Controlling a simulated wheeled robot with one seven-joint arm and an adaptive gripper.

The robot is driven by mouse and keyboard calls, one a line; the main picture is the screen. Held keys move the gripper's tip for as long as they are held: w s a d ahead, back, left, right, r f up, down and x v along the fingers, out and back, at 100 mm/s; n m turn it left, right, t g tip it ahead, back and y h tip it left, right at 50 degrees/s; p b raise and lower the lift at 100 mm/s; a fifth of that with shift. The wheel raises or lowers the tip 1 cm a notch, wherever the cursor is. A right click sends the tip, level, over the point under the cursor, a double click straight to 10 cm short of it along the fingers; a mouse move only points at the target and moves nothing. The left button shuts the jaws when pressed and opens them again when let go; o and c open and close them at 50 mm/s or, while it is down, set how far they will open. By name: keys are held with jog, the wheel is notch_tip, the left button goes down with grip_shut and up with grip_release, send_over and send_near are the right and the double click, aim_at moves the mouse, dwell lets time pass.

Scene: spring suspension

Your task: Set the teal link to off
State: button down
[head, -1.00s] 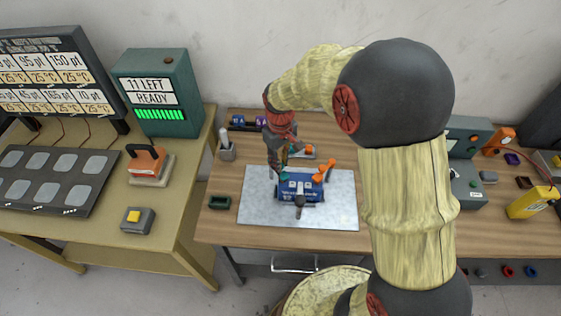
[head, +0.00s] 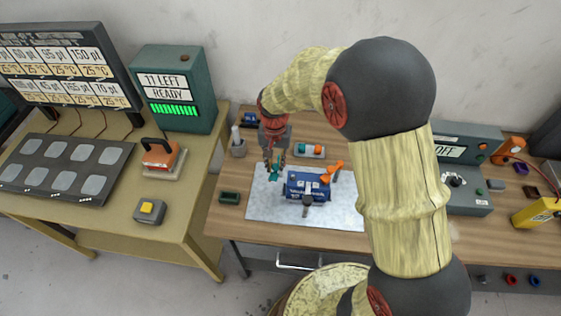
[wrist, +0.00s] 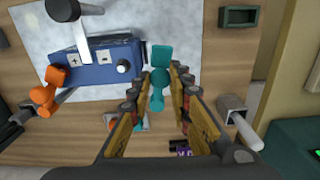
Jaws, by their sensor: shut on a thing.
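My gripper (head: 274,160) is shut on the teal link (wrist: 159,78), a small rounded piece upright between the fingers in the wrist view. The teal link also shows below the fingertips in the head view (head: 274,173). It is just beside the blue block (head: 307,188), at the end opposite the orange link (head: 332,172). In the wrist view the blue block (wrist: 95,66) has plus and minus marks and a white knob, and a narrow gap seems to separate it from the teal link. The orange link (wrist: 46,92) stands at the block's far end.
The block lies on a pale mat (head: 262,205). A small tray (head: 310,152) with teal and orange pieces is behind it. A dark green bin (head: 229,197) and a pen cup (head: 238,148) are to the left. A tester reading OFF (head: 450,152) stands at right, partly behind my arm.

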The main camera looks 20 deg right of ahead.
jog(key=shift+w+a+m+p, duration=0.2)
jog(key=shift+w+a+m, duration=0.15)
jog(key=shift+m, duration=0.6)
jog(key=shift+w+a+m+p, duration=0.15)
jog(key=shift+w+a+m, duration=0.25)
jog(key=shift+m, duration=0.5)
jog(key=shift+w+a+m+p, duration=0.2)
jog(key=shift+w+a+m, duration=0.15)
jog(key=shift+m, duration=0.6)
jog(key=shift+r, duration=0.1)
jog(key=c, duration=1.6)
grip_release()
notch_tip(320, 180, up, 12)
jog(key=shift+f, duration=0.1)
